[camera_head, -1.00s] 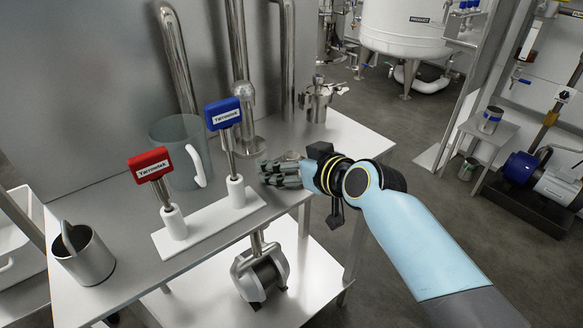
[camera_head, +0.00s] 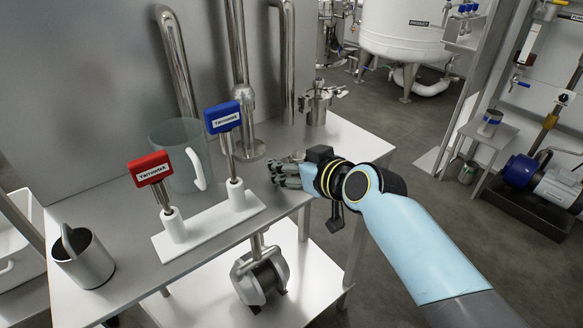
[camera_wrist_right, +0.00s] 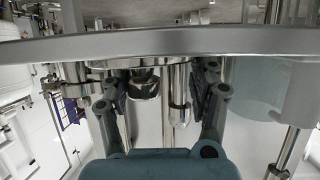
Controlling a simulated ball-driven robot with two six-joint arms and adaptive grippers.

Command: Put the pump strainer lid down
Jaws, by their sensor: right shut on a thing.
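My right gripper (camera_head: 279,174) is over the steel bench (camera_head: 345,140), close to its front right edge, with its fingers pointing left. It is shut on the pump strainer lid. The lid is almost wholly hidden by the fingers in the head view. In the wrist view, my right gripper (camera_wrist_right: 160,90) shows from behind, and a dark rounded piece with bright metal, which looks like the lid (camera_wrist_right: 143,85), sits between the fingers. I cannot tell whether the lid touches the bench. My left gripper is not in view.
A steel strainer pot (camera_head: 317,105) stands at the back right of the bench. A clear jug (camera_head: 175,140), a white stand (camera_head: 207,226) with red and blue tags, and a steel cup (camera_head: 85,262) stand to the left. A pump (camera_head: 260,278) is on the lower shelf.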

